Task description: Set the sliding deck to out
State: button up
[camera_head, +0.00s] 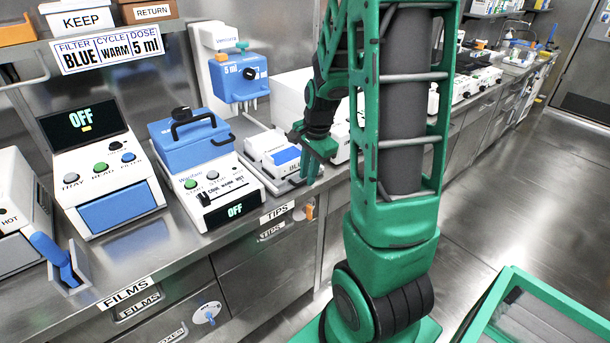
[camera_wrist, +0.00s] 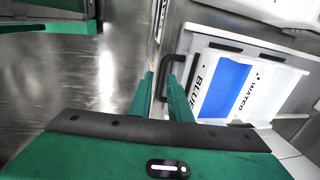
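The sliding deck (camera_head: 272,152) is a white tray with a blue panel on the counter, in front of a white machine. In the wrist view the deck (camera_wrist: 207,112) shows its blue panel, the word BLUE along its front and a black bar handle (camera_wrist: 172,62). My gripper (camera_head: 312,168) is at the deck's front edge, above the counter's edge. In the wrist view its two green fingers (camera_wrist: 161,90) stand either side of the handle's bar with a narrow gap. I cannot tell whether they press on it. My arm hides part of the machine.
Left of the deck stand a blue-lidded device (camera_head: 192,145) and a white device with an OFF screen (camera_head: 95,165). A blue pipetting head (camera_head: 240,75) stands behind. A green-framed cart (camera_head: 535,300) is at the lower right. The aisle floor (camera_head: 510,190) is clear.

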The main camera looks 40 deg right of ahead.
notch_tip(320, 180, up, 10)
jog(key=s, duration=0.1)
jog(key=shift+s, duration=0.35)
jog(key=shift+s, duration=0.1)
dwell(0.3)
jog(key=s+a+n+g, duration=0.1)
jog(key=s+a+n, duration=0.3)
jog(key=s, duration=0.6)
jog(key=s+a+n+g, duration=0.1)
jog(key=s+a+n, duration=0.3)
jog(key=s+n, duration=0.4)
jog(key=shift+s+a, duration=0.15)
jog(key=shift+s, duration=0.8)
jog(key=shift+w+f, duration=0.3)
jog(key=shift+w, duration=0.35)
